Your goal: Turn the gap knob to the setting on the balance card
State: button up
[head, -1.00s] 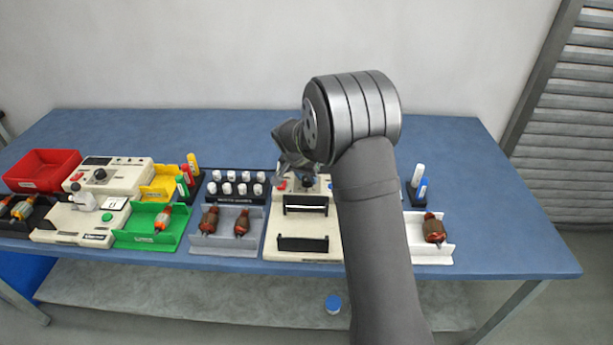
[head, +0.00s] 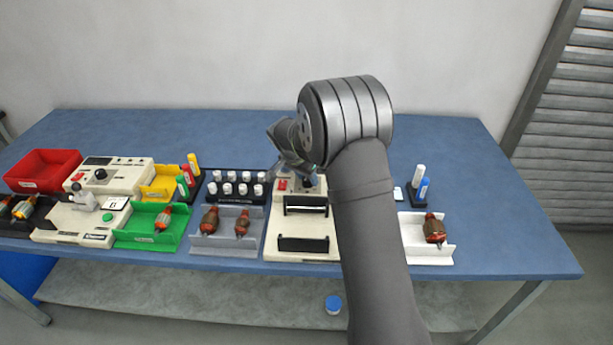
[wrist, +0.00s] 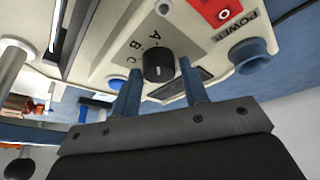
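The black gap knob (wrist: 158,66) is on the cream machine panel, beside the printed letters A, B and C (wrist: 138,57). My gripper (wrist: 160,70) is open, with one finger on each side of the knob in the wrist view. Gaps show between the fingers and the knob, so I see no grip. I cannot tell the exact knob setting. In the head view my gripper (head: 298,165) is over the back of the cream machine (head: 276,228). A white card (head: 116,203) stands on the left machine; its mark is too small to read, and I cannot tell whether it is the balance card.
A red POWER switch (wrist: 222,10) and a blue round post (wrist: 250,55) are near the knob. A rack of white-capped bottles (head: 237,184) stands left of the machine. Blue and white bottles (head: 421,186) stand right of my arm. The back of the table is clear.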

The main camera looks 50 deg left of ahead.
jog(key=shift+o, duration=1)
jog(key=v, duration=1.7)
jog(key=shift+r, duration=0.25)
jog(key=x, duration=1.7)
jog(key=shift+f, duration=0.25)
jog(key=shift+r, duration=0.1)
